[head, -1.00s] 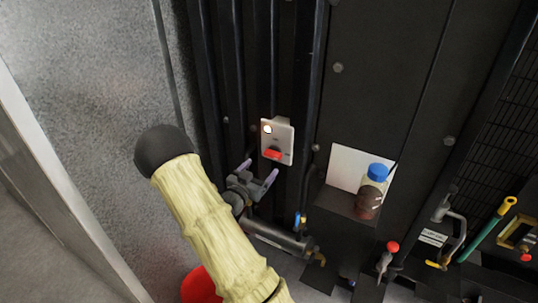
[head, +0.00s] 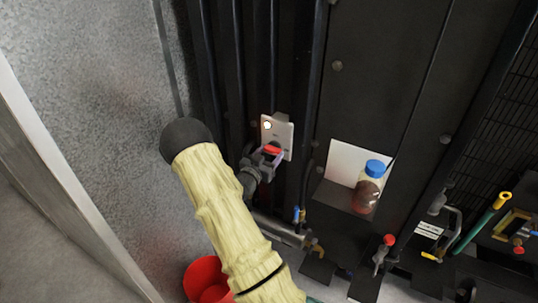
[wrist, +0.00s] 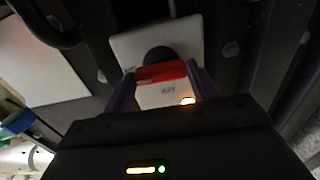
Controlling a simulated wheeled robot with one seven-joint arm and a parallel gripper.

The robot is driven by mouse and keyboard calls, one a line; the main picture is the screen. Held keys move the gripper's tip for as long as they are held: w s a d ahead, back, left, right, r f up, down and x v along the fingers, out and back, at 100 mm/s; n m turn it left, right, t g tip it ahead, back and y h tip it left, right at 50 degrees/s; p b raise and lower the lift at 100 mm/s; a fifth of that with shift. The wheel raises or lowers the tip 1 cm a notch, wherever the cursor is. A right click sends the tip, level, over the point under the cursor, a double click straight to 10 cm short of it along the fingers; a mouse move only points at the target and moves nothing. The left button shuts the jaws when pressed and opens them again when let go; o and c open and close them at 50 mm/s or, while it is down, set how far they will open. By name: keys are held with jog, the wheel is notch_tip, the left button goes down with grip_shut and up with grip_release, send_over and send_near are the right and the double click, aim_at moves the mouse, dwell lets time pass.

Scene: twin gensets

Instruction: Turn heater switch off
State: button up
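The heater switch is a pale plate (head: 284,130) on the dark ribbed wall, with a red handle (head: 271,149) on a dark round knob and a lit lamp (head: 267,125) at its top left. In the wrist view the red handle (wrist: 161,72) lies across the knob, and the lamp (wrist: 188,101) glows orange. My gripper (head: 272,156) is at the switch. In the wrist view my gripper's fingers (wrist: 162,80) stand open on either side of the handle, close to its ends. Whether they touch it is not clear. The fingers partly cover the plate in the head view.
A blue-capped jar (head: 368,187) of dark red liquid stands on a ledge to the right. Red-knobbed levers (head: 384,254) and pipes are lower right. A red bucket (head: 206,281) is below my arm. A grey speckled panel (head: 110,110) stands at left.

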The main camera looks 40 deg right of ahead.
jog(key=shift+n+b, duration=0.3)
jog(key=shift+n, duration=0.1)
jog(key=n+b, duration=0.1)
jog(key=n, duration=0.2)
jog(key=shift+f+b, duration=0.1)
jog(key=shift+b, duration=0.25)
jog(key=n+b, duration=0.1)
jog(key=n, duration=0.3)
jog(key=shift+n, duration=0.4)
jog(key=n, duration=0.4)
jog(key=shift+w+a, duration=0.1)
jog(key=n, duration=0.5)
jog(key=shift+n, duration=0.4)
jog(key=o, duration=1)
